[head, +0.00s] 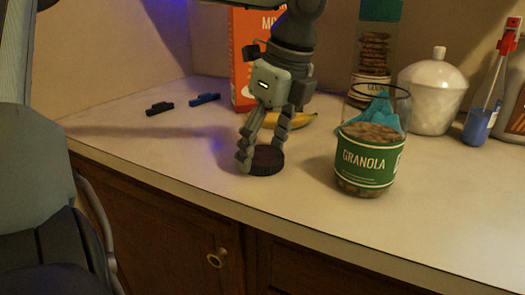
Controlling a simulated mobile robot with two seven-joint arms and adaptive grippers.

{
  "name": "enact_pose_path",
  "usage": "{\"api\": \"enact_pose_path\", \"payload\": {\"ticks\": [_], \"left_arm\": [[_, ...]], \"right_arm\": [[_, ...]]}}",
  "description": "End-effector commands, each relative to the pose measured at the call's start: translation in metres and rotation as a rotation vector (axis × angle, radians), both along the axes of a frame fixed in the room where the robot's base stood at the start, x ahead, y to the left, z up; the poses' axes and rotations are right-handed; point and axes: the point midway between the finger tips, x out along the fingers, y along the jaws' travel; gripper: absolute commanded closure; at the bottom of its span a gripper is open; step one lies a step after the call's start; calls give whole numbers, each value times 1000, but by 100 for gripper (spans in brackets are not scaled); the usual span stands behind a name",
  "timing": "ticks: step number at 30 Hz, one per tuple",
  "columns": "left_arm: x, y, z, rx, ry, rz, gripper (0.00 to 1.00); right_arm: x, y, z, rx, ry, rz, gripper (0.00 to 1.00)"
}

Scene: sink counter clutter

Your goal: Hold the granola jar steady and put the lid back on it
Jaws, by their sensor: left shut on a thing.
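The granola jar (368,162) stands upright on the counter at the right of centre. It is clear with a green GRANOLA label, its top is open, and a crumpled-looking blue thing (376,112) shows inside above the granola. A dark round lid (267,162) is at the counter surface, left of the jar and apart from it. My left gripper (262,152) reaches down from above and is shut on the lid, with fingers on its left and far sides. My right gripper is not in view.
Behind my left gripper are an orange box (243,75) and a banana (298,121). A cookie jar (373,60), a white lidded pot (432,95) and a blue-based holder (478,125) stand behind the granola jar. Two small clips lie at the back left. The front counter is clear.

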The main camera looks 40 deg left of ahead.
Motion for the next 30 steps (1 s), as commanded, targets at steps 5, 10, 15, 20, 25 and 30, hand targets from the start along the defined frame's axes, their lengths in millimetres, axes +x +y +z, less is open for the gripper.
{"api": "enact_pose_path", "payload": {"ticks": [5, 10, 15, 20, 25, 30], "left_arm": [[1, 0, 13, 2, -4, 1, 45], [-3, 3, 44, 1, -8, 2, 45], [-36, 26, 66, -3, -10, 0, 45], [-62, 44, 85, -3, -8, 0, 45], [-82, 59, 99, -1, -5, 0, 45], [-92, 66, 107, -1, -1, 0, 45]], "right_arm": [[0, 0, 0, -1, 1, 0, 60], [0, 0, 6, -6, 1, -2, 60], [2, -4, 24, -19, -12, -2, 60], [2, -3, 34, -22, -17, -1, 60], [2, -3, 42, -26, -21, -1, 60], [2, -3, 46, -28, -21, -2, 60]]}}
